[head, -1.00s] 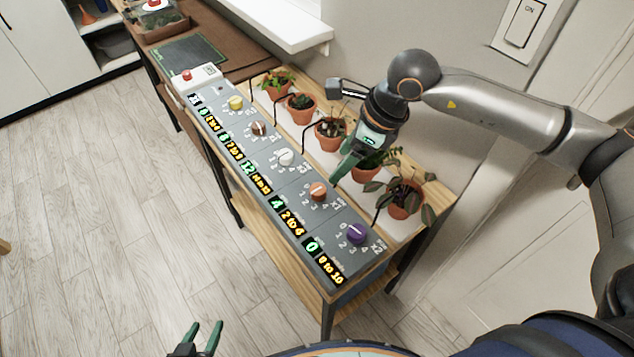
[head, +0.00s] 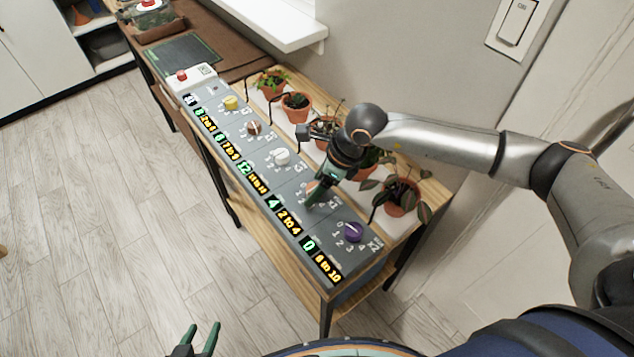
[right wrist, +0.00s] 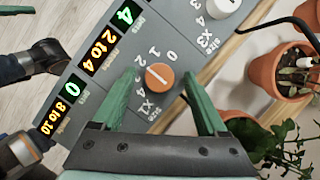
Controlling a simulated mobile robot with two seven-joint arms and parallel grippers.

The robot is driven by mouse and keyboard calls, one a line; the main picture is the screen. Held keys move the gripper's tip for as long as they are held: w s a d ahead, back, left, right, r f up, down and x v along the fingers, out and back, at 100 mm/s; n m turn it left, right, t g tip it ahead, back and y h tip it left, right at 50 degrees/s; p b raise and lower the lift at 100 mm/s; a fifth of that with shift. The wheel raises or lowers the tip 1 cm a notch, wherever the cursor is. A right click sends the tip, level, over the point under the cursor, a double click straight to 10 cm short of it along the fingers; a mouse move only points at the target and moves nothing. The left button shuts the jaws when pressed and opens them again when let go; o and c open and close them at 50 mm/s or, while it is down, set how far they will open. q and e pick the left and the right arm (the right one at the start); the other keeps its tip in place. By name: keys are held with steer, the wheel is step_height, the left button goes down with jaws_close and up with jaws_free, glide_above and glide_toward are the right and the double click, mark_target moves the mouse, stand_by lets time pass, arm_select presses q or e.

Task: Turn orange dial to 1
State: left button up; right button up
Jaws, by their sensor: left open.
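The orange dial (right wrist: 160,77) sits on the grey control panel (right wrist: 205,55), with a pale pointer line across its top. Printed numbers 0 to 4 surround it; the line seems to point toward 2, though this is hard to tell. In the head view the dial (head: 311,186) is mostly hidden by my right gripper (head: 315,195). In the right wrist view that gripper's green fingers (right wrist: 160,80) stand apart on either side of the dial, with gaps. The green readout (right wrist: 124,14) beside it shows 4, with "2 to 4" in yellow. My left gripper (head: 204,338) is open and empty, low in the head view.
A purple dial (head: 353,232), a white dial (head: 282,156), a brown dial (head: 254,128) and a yellow dial (head: 231,102) share the panel. Potted plants (head: 401,195) line its wall side, close to my right arm. A white shelf (head: 280,25) juts out above. Open floor lies left.

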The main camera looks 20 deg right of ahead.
jaws_close()
arm_select(q)
steer(key=shift+d, duration=0.1)
stand_by(0.3)
steer(key=shift+f, duration=0.1)
arm_select(e)
steer(key=shift+m, duration=0.4)
steer(key=m+t+h+b, duration=0.1)
steer(key=m, duration=0.1)
steer(key=shift+a+m, duration=0.15)
steer(key=shift+m, duration=0.15)
steer(key=m+h+b, duration=0.1)
steer(key=m, duration=0.1)
steer(key=shift+s+m+t, duration=0.1)
steer(key=shift+m+t, duration=0.2)
steer(key=shift+m, duration=0.1)
arm_select(q)
steer(key=shift+w+d+f+b, duration=0.45)
steer(key=shift+w+d+f, duration=0.15)
steer(key=shift+d, duration=0.1)
arm_select(e)
steer(key=shift+m+h, duration=0.3)
steer(key=shift+m, duration=0.5)
arm_select(q)
steer(key=shift+h, duration=0.3)
